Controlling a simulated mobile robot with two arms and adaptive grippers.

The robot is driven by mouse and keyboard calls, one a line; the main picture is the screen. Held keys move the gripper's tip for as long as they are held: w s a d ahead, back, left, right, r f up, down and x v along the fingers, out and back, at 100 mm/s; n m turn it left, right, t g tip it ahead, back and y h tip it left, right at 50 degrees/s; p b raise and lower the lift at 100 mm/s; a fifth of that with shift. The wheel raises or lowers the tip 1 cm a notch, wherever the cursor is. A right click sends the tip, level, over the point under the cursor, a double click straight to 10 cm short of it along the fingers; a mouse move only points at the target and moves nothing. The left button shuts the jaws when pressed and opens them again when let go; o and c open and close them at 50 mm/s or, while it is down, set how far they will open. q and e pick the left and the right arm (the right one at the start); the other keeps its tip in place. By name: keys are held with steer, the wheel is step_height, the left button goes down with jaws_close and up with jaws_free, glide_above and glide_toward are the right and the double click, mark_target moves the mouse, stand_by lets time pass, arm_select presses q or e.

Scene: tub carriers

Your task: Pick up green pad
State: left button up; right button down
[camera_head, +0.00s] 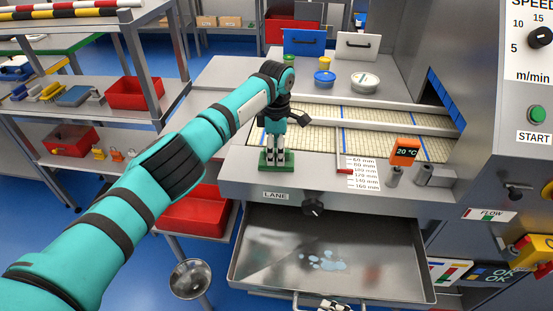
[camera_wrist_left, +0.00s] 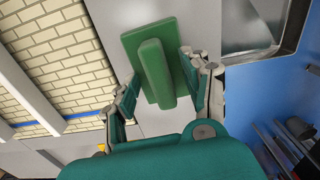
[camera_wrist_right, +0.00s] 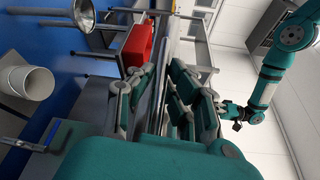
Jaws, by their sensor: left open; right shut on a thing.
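The green pad (camera_head: 264,160) is a flat plate with a raised ridge, lying on the steel ledge at the belt's near left corner. My left gripper (camera_head: 275,149) points straight down over it, open. In the left wrist view the pad (camera_wrist_left: 156,55) shows with its ridge between the two open fingers (camera_wrist_left: 165,95), with small gaps at the sides. My right gripper (camera_head: 335,304) is partly cut off at the front edge of the pulled-out steel tray (camera_head: 375,275). In the right wrist view its fingers (camera_wrist_right: 163,90) are closed on a thin grey part, seemingly the tray's front handle.
A LANE knob (camera_head: 313,206) sticks out below the ledge. An orange 20 °C display (camera_head: 405,151) and a white millimetre scale (camera_head: 362,172) stand to the right. A red bin (camera_head: 196,216) and a steel bowl (camera_head: 190,278) are at lower left.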

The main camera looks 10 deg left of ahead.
mark_target(276, 150)
arm_select(q)
steer(key=shift+f, duration=0.15)
jaws_close()
stand_by(0.4)
step_height(276, 150, up, 10)
steer(key=shift+r, duration=0.1)
steer(key=c, duration=0.6)
jaws_free()
jaws_close()
